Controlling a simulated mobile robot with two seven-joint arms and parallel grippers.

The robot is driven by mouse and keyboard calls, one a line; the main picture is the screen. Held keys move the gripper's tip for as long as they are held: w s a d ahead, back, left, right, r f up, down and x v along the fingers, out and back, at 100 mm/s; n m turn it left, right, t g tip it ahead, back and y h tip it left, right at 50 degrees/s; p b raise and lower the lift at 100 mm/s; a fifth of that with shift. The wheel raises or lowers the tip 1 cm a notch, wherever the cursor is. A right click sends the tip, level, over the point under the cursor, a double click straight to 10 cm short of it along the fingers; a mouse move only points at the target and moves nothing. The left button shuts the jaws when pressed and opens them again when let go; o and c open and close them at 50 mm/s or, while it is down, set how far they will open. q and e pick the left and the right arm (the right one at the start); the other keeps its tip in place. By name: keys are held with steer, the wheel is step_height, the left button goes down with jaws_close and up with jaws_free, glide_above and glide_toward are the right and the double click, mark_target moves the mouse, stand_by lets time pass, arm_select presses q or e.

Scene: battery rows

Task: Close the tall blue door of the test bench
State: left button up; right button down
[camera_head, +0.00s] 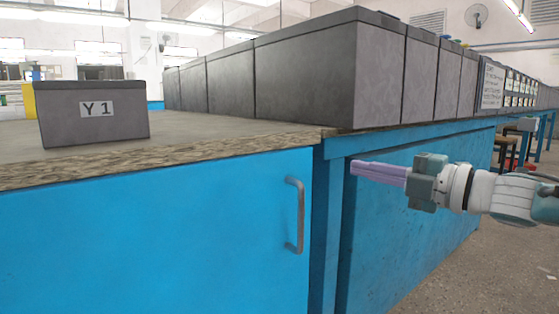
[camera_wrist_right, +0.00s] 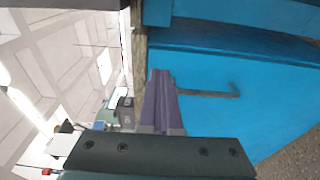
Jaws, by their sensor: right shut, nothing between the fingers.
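The tall blue door (camera_head: 150,240) fills the lower left of the head view, below the worktop edge. Its grey vertical bar handle (camera_head: 299,215) is near its right edge, beside a blue post (camera_head: 325,220). The door looks close to flush with the bench front; I cannot tell whether it is fully shut. My right gripper (camera_head: 352,168) is shut and empty, right of the handle and apart from it, pointing left. In the right wrist view, the closed purple fingers (camera_wrist_right: 158,75) are near a blue panel (camera_wrist_right: 235,115) with a dark handle (camera_wrist_right: 210,94). My left gripper is not in view.
The worktop (camera_head: 200,152) carries a grey battery box marked Y 1 (camera_head: 95,115) and a row of large grey boxes (camera_head: 305,75). Another blue panel (camera_head: 400,240) lies behind my right gripper. Open floor (camera_head: 480,265) is at the lower right.

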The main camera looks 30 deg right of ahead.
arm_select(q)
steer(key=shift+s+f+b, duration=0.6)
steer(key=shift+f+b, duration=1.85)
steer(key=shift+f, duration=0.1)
arm_select(e)
steer(key=shift+s+d, duration=0.95)
steer(key=shift+d, duration=4.1)
steer(key=a+r+m+g+h+p, duration=0.1)
steer(key=a+r+m+h+p, duration=0.2)
steer(key=a+r+m+p, duration=0.85)
steer(key=a+r+n+g+h+p, duration=0.15)
steer(key=a+p, duration=0.55)
steer(key=p, duration=1.1)
steer(key=s+a+r+m+g+p, duration=0.3)
steer(key=s+a+r+g+p, duration=0.1)
steer(key=s+r+p, duration=0.6)
steer(key=s+a+r+m+g+p, duration=0.3)
steer(key=s+a+r+g+p, duration=0.1)
steer(key=s+r+p, duration=0.7)
steer(key=s+a+r+m+g+p, duration=0.35)
steer(key=s+r+p, duration=0.45)
steer(key=p, duration=0.4)
arm_select(q)
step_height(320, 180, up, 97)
steer(key=p, duration=3.4)
arm_select(e)
step_height(320, 180, up, 33)
steer(key=shift+d, duration=0.15)
